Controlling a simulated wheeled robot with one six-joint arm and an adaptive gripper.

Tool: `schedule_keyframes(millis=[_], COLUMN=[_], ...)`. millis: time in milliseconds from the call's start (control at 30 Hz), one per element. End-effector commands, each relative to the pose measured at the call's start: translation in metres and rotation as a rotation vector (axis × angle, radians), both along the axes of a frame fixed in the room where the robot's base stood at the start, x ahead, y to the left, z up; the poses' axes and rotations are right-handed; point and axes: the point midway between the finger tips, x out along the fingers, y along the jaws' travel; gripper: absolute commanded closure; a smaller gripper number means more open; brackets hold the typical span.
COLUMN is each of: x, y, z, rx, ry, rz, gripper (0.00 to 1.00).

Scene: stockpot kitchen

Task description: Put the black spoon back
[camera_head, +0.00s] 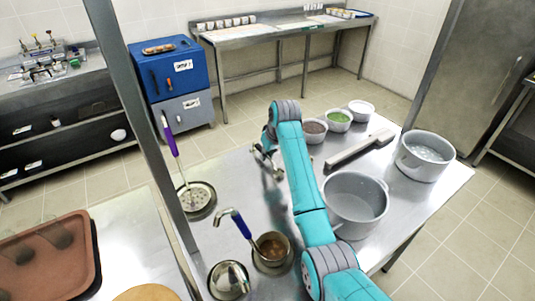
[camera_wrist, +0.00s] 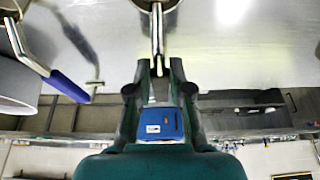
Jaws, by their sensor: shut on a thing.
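My gripper (camera_head: 268,158) is over the metal table, left of the bowls in the head view. In the wrist view my gripper (camera_wrist: 155,75) is shut on a long utensil (camera_wrist: 158,32), which I take to be the black spoon. Its shiny metal stem runs up from between the fingers to a round end cut off by the top edge. The part between the fingers looks dark grey. In the head view the utensil is mostly hidden and too small to make out.
A blue-handled ladle (camera_head: 241,224) stands in a small pot (camera_head: 257,262), near a lidded pot (camera_head: 229,281). A purple-handled skimmer (camera_head: 171,140) is at the left. A large pot (camera_head: 355,205), another pot (camera_head: 425,155) and small bowls (camera_head: 338,119) stand at the right.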

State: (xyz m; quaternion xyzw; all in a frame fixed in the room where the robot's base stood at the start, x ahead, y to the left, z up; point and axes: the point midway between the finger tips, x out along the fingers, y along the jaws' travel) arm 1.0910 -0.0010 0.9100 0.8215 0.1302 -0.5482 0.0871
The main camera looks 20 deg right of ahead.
Motion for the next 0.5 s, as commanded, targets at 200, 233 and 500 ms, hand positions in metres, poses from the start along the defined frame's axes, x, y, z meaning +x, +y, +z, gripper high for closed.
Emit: schedule_keyframes(millis=[200,233,500], x=[-0.0001,-0.0001,0.0001], y=[0.0000,0.0000,0.0000], z=[-0.0019,-0.0019,-0.0012], rx=[0.000,0.000,0.000], ry=[0.000,0.000,0.000], rz=[0.000,0.000,0.000], gripper=[0.55,0.55,0.55])
